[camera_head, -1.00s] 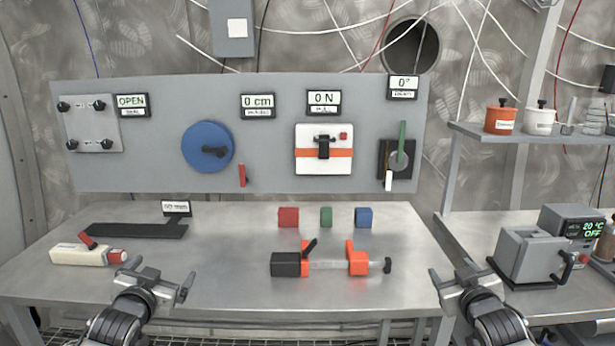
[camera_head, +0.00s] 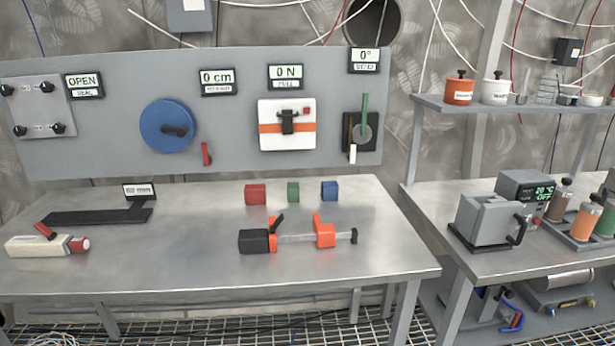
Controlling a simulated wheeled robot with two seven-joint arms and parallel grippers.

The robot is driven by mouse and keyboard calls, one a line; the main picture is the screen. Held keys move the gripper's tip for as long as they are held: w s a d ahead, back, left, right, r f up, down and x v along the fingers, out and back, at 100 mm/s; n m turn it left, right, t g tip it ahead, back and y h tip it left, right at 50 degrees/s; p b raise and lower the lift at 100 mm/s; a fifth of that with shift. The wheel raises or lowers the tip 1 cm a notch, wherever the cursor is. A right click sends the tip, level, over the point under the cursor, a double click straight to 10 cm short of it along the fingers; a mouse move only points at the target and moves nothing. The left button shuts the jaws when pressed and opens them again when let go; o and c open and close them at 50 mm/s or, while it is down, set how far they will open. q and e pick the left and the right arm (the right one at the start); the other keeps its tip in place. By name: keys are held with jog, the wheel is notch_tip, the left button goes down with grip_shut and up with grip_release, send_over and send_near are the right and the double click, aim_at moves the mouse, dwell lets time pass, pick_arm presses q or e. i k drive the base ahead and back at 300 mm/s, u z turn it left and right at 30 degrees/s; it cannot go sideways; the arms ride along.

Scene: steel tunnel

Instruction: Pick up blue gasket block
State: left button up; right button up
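The blue gasket block (camera_head: 329,191) is a small cube at the back of the steel table (camera_head: 170,272), at the right end of a row of blocks. A green block (camera_head: 293,192) stands to its left, and a red block (camera_head: 256,194) is further left. The blocks stand apart from each other. Nothing covers the blue block. Neither of my grippers shows in the head view now.
An orange and black clamp (camera_head: 290,236) lies in front of the blocks. A white and red tool (camera_head: 48,243) and a black flat gauge (camera_head: 98,216) lie at left. A grey panel (camera_head: 100,150) stands behind. A second table with a grey machine (camera_head: 487,220) is at right.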

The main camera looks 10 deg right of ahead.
aim_at(329, 190)
jog(key=z, duration=2.05)
jog(key=i, duration=1.2)
jog(key=u, duration=2.3)
